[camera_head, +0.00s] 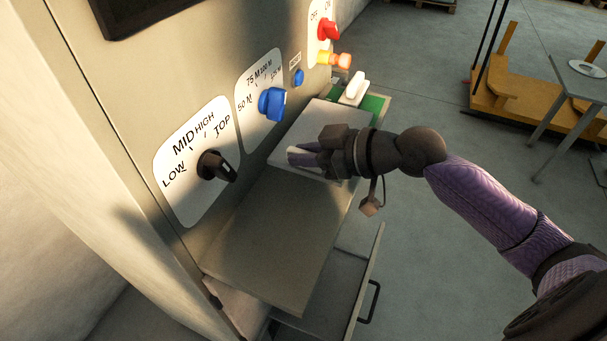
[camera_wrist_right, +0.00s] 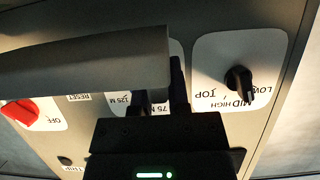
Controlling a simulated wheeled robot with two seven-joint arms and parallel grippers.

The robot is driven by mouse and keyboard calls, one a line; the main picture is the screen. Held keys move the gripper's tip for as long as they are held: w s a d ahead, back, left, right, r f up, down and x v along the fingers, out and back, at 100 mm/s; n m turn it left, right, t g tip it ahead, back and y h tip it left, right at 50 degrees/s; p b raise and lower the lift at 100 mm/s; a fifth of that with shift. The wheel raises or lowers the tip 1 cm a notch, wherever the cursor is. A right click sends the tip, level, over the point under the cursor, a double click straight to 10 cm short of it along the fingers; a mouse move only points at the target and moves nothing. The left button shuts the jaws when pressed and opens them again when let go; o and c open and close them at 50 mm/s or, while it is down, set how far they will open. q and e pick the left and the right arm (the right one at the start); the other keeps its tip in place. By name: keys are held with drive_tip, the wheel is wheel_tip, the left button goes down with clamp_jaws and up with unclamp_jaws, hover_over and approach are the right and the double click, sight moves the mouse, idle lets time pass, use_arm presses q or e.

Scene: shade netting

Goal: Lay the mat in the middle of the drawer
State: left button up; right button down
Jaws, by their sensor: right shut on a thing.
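My right gripper (camera_head: 303,156) is in front of the cabinet, over the grey shelf. It is shut on a pale grey mat (camera_head: 302,128), which lies roughly flat under and behind the fingers in the head view. In the right wrist view the mat (camera_wrist_right: 85,65) is a broad pale band across the left, reaching the fingers. The drawer (camera_head: 328,273) is open, low at the bottom of the head view, with a black handle (camera_head: 370,303). The shelf hides part of its inside. My left gripper is not in view.
The shelf (camera_head: 265,235) juts out above the drawer. The cabinet face carries a black knob (camera_head: 217,167), a blue knob (camera_head: 272,103) and a red switch (camera_head: 328,29). A white object (camera_head: 355,88) sits on a green surface (camera_head: 375,106) behind the mat.

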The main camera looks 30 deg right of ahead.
sight(303, 192)
wheel_tip(303, 192, down, 5)
drive_tip(key=shift+w+a+f+b, duration=0.1)
drive_tip(key=shift+b, duration=0.55)
drive_tip(key=shift+f, duration=0.1)
drive_tip(key=c, duration=0.6)
unclamp_jaws()
